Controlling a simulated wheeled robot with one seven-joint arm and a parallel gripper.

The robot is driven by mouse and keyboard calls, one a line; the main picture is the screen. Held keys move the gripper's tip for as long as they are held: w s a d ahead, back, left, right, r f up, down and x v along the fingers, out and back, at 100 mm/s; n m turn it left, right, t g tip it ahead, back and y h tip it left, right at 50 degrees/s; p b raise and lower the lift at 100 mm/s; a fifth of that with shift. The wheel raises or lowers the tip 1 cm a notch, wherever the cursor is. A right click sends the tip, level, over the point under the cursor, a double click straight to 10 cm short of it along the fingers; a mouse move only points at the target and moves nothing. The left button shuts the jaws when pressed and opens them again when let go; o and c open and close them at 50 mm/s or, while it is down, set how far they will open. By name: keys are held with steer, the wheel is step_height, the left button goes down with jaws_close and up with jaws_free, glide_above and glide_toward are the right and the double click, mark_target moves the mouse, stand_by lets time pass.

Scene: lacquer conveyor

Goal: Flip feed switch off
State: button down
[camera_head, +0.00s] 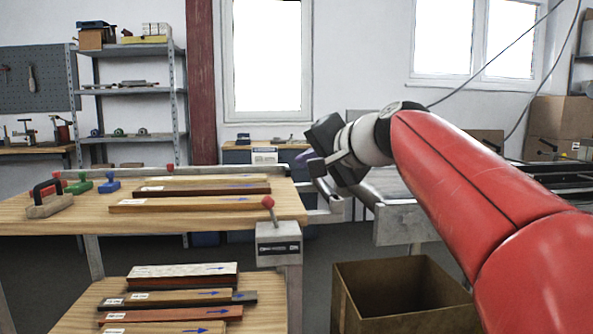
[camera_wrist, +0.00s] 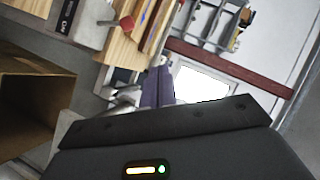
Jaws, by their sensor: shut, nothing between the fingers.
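The feed switch is most likely the grey box (camera_head: 279,247) at the table's front right corner, with a thin lever topped by a red knob (camera_head: 268,202). The lever stands up and leans slightly left in the head view. In the wrist view the red knob (camera_wrist: 127,22) and grey box (camera_wrist: 92,22) are at the upper left. My gripper (camera_head: 308,160) is shut and empty, above and right of the knob in the head view, apart from it. Its purple fingers (camera_wrist: 157,88) show together in the wrist view.
A wooden table (camera_head: 60,215) carries several long boards (camera_head: 190,204), a sander-like tool (camera_head: 45,205) and small clamps. More boards lie on a lower bench (camera_head: 80,318). An open cardboard box (camera_head: 400,290) stands below my arm. A grey conveyor (camera_head: 405,205) is behind my arm.

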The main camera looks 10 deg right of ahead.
steer(key=v, duration=0.2)
steer(key=shift+s+r, duration=0.3)
steer(key=shift+r, duration=0.05)
steer(key=s+f+n+g+h, duration=0.2)
steer(key=s+f, duration=0.6)
steer(key=f, duration=0.3)
steer(key=s+d+f+n+g+h, duration=0.1)
steer(key=s+f+n+g+h, duration=0.1)
steer(key=s+f, duration=0.6)
steer(key=s+d+f+n+g+h, duration=0.1)
steer(key=s+f, duration=0.7)
steer(key=f, duration=0.8)
steer(key=shift+s+d+n+g+h, duration=0.25)
steer(key=shift+n+g+h, duration=0.6)
steer(key=shift+g, duration=0.25)
